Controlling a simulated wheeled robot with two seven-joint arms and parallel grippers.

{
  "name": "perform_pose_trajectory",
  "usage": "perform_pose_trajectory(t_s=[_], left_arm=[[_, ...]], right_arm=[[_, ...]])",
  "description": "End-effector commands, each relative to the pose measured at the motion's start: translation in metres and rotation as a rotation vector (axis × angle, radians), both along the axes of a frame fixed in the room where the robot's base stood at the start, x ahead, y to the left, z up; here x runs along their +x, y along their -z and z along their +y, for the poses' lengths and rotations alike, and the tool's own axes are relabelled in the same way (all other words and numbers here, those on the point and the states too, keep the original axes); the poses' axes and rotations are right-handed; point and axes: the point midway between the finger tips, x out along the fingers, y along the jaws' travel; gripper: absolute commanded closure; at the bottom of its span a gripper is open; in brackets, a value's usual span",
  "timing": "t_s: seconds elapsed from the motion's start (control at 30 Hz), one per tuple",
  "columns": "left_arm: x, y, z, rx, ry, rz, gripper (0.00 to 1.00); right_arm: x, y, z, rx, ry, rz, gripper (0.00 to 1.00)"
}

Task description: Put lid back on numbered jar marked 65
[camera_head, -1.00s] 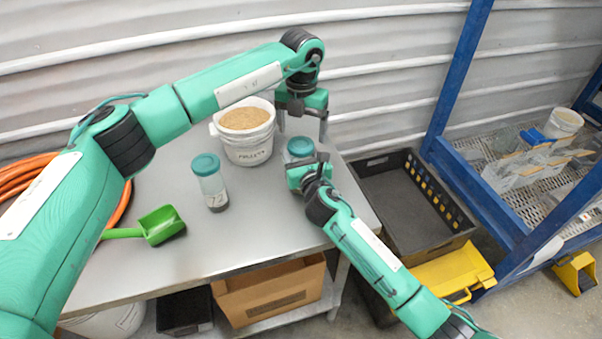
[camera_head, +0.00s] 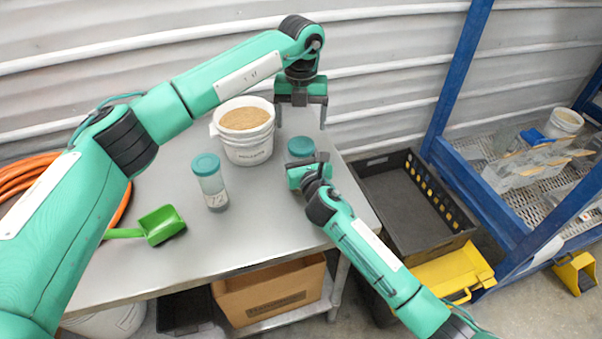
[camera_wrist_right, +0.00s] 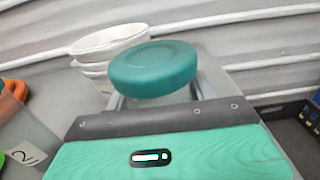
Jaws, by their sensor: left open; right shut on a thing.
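A jar with a teal lid (camera_head: 300,146) stands near the table's right side. The lid sits on top of the jar and looks level; how tightly it is seated I cannot tell. My right gripper (camera_head: 304,162) is shut on this jar below the lid. In the right wrist view the lid (camera_wrist_right: 153,67) covers most of the jar body (camera_wrist_right: 165,98) between the fingers. No number shows on this jar. My left gripper (camera_head: 301,112) is open and empty above the lid, fingers pointing down.
A white bucket of pellets (camera_head: 247,152) stands behind the jars. A green scoop (camera_head: 162,225) lies at the table's (camera_head: 240,245) left. A black crate (camera_head: 405,225) is right of the table, beside a blue rack (camera_head: 452,75). The front middle of the table is clear.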

Motion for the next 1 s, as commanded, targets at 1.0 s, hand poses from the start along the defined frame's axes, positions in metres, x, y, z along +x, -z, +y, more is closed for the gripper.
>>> perform_pose_trajectory(t_s=[1.0], left_arm=[[0.0, 0.072, 0.0, 0.001, 0.0, 0.001, 0.47]], right_arm=[[0.0, 0.0, 0.0, -0.001, 0.0, 0.0, 1.0]])
